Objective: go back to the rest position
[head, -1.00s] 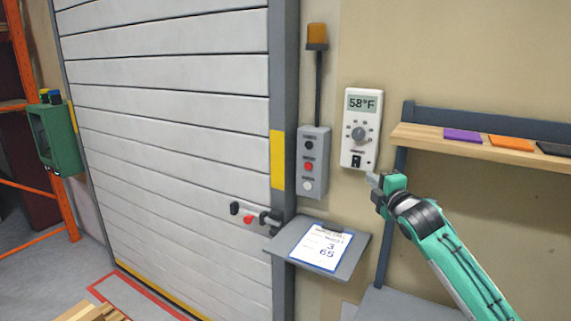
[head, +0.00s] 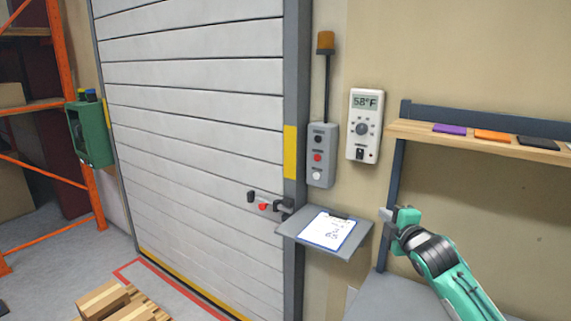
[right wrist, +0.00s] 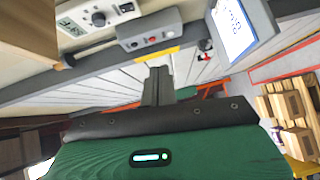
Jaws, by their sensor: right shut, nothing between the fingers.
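My right gripper (head: 385,215) is at the right of the head view, below the white thermostat panel (head: 364,125) and to the right of the clipboard shelf. Its fingers are together and hold nothing. In the right wrist view the closed fingers (right wrist: 158,85) point at the roller door (right wrist: 205,70). The thermostat reads 58°F in the head view. My left gripper is in neither view.
A shelf (head: 350,253) with a clipboard (head: 328,231) juts from the wall close left of my right gripper. A wooden ledge (head: 470,139) with coloured cards is above right. A grey button box (head: 321,155) hangs beside the roller door (head: 190,130). Wooden pallets (head: 118,303) lie on the floor at lower left.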

